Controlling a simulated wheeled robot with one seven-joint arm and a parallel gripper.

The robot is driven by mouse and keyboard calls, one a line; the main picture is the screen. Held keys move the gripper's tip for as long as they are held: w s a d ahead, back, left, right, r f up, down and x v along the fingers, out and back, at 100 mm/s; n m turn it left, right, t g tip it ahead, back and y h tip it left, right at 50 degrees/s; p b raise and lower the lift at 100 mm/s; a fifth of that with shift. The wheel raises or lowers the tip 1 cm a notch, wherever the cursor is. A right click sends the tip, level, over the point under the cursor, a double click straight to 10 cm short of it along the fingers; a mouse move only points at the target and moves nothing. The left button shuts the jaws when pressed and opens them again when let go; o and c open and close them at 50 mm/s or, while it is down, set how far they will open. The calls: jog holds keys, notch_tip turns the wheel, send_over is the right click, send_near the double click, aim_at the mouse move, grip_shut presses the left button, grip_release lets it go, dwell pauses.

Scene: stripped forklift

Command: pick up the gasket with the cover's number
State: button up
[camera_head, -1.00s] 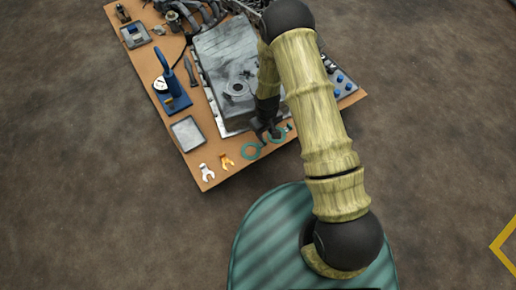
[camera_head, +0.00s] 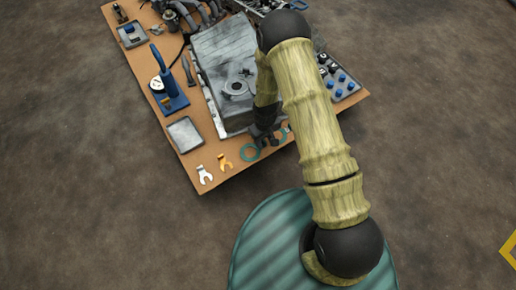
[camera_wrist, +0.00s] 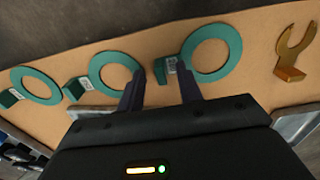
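Three teal ring gaskets lie in a row in the wrist view: left (camera_wrist: 36,86), middle (camera_wrist: 114,73) and right (camera_wrist: 212,54). Each has a tab with a small pale label, too small to read. My gripper (camera_wrist: 161,80) is open, its two dark fingers reaching over the right gasket's tab (camera_wrist: 163,70), which shows between the fingertips. I cannot tell whether they touch it. In the head view my gripper (camera_head: 264,140) is beside the leftmost gasket (camera_head: 249,153), and the others are partly hidden. The grey cover (camera_head: 225,60) lies behind; no number on it is readable.
The gaskets lie on a brown board (camera_head: 215,178) near its front edge. An orange fork-shaped part (camera_head: 225,163) and a white one (camera_head: 204,175) lie to the left. A grey tray (camera_head: 185,134) and a blue stand with a gauge (camera_head: 172,100) are farther left.

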jog(key=shift+r, duration=0.1)
dwell(0.3)
grip_shut()
notch_tip(320, 180, up, 10)
jog(key=p, duration=0.6)
dwell(0.5)
